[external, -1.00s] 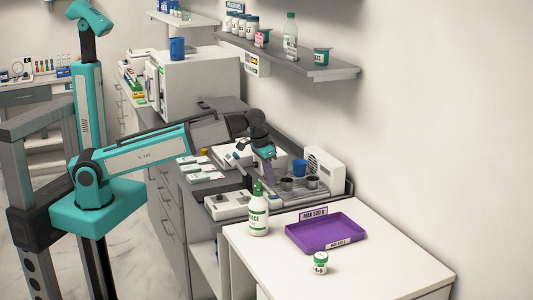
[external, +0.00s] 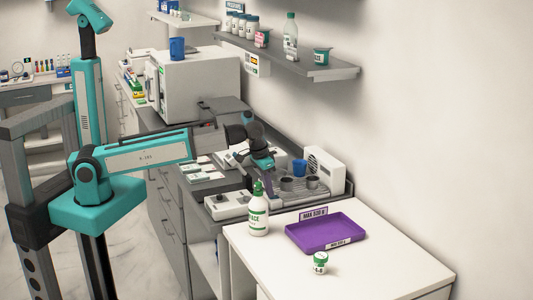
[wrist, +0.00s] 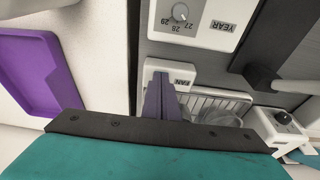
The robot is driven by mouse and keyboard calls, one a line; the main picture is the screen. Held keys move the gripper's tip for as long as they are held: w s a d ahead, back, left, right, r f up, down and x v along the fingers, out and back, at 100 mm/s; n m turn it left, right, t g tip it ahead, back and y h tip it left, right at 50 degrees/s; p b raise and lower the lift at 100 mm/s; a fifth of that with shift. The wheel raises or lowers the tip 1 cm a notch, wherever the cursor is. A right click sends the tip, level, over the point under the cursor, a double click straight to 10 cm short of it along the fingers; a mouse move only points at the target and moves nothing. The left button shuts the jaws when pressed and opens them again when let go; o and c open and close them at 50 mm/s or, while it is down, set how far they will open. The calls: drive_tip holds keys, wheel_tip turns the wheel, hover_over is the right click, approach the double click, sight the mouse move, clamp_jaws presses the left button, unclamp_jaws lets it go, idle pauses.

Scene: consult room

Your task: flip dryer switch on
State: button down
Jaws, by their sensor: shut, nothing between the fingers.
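The dryer (external: 322,168) is a white slatted unit at the back right of the grey drying rack in the external view. A small white box labelled FAN (wrist: 180,68) sits at the rack's edge in the wrist view. My gripper (external: 268,196) points down at the rack's front edge, behind the green-and-white bottle. In the wrist view its purple fingers (wrist: 161,84) are together and empty, over the FAN box and covering part of it. The switch lever is hidden there. I cannot tell whether the fingertips touch the box.
The bottle (external: 258,215) stands close in front of my gripper. A white dial box labelled YEAR (wrist: 197,22) is beside the FAN box. A blue cup (external: 299,168) and dark cups (external: 312,182) stand on the rack (wrist: 208,106). A purple tray (external: 325,231) lies on the white table.

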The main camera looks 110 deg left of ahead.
drive_tip(key=shift+s+d+f, duration=0.1)
drive_tip(key=shift+f, duration=0.25)
drive_tip(key=shift+r, duration=0.1)
drive_tip(key=shift+w+a+r, duration=0.3)
drive_tip(key=shift+w+a, duration=0.25)
idle(0.4)
drive_tip(key=shift+a+p+v, duration=0.2)
drive_tip(key=shift+p+v, duration=1.6)
drive_tip(key=shift+v, duration=0.35)
drive_tip(key=shift+d+r+b, duration=0.1)
drive_tip(key=shift+d+b, duration=0.05)
drive_tip(key=shift+b, duration=0.2)
drive_tip(key=s+d+b+v, duration=0.1)
drive_tip(key=b+v, duration=0.1)
drive_tip(key=v, duration=0.7)
drive_tip(key=shift+s+d+b, duration=0.2)
drive_tip(key=shift+b, duration=0.1)
